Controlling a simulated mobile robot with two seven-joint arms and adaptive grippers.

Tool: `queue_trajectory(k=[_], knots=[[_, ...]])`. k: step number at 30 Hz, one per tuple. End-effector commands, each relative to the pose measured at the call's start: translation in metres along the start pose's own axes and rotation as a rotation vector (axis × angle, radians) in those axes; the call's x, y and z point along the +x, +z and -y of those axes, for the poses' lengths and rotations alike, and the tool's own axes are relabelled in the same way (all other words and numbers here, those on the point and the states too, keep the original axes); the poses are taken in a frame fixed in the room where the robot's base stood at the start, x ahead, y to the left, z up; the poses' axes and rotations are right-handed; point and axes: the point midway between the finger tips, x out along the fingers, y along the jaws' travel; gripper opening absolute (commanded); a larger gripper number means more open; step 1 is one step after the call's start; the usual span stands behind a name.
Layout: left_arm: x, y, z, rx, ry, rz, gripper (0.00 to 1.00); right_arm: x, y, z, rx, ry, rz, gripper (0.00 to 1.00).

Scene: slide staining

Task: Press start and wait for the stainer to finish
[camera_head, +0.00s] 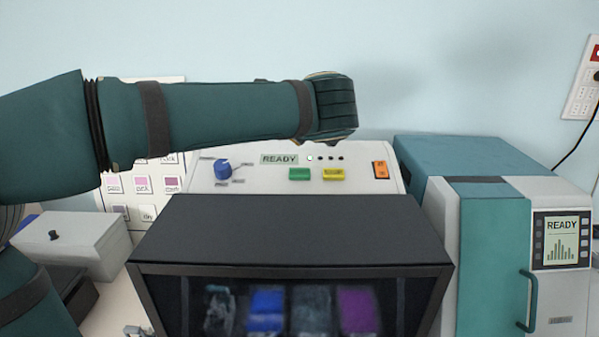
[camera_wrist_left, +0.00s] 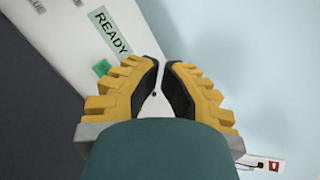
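The stainer's white control panel (camera_head: 225,183) carries a READY display (camera_head: 279,159), a blue knob (camera_head: 222,168), a green button (camera_head: 299,174), a yellow button (camera_head: 333,174) and an orange switch (camera_head: 380,169). One white indicator light shows beside several dark ones. The dark stainer housing (camera_head: 290,228) has a glass front with blue and purple contents behind it. My left arm reaches across above the panel; its wrist hides the gripper in the head view. In the left wrist view my left gripper (camera_wrist_left: 161,64) has its yellow fingertips almost together with nothing between them, over the panel near the READY display (camera_wrist_left: 110,32) and green button (camera_wrist_left: 102,68).
A white and teal machine (camera_head: 497,230) with a door handle and its own READY screen (camera_head: 562,239) stands at the right. A grey box (camera_head: 75,243) sits at the left by a chart (camera_head: 118,205). A wall socket (camera_head: 582,95) with a black cable is at upper right.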

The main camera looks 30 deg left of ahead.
Motion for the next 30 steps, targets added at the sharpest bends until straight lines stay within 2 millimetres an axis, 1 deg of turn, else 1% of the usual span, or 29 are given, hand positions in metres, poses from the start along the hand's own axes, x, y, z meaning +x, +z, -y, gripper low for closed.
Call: queue_trajectory(k=[8, 22, 25, 30], knots=[[0.013, -0.011, -0.010, 0.001, 0.000, 0.000, 0.00, 0.014, 0.002, -0.005, -0.001, 0.002, 0.000, 0.47], [0.054, -0.041, -0.041, 0.000, 0.001, 0.000, 0.00, 0.059, 0.007, -0.020, 0.000, 0.011, 0.000, 0.47], [0.059, -0.044, -0.044, 0.000, 0.001, 0.000, 0.00, 0.064, 0.008, -0.021, 0.000, 0.012, 0.000, 0.47], [0.061, -0.045, -0.045, 0.000, 0.000, 0.000, 0.00, 0.066, 0.008, -0.022, -0.001, 0.013, 0.000, 0.47]])
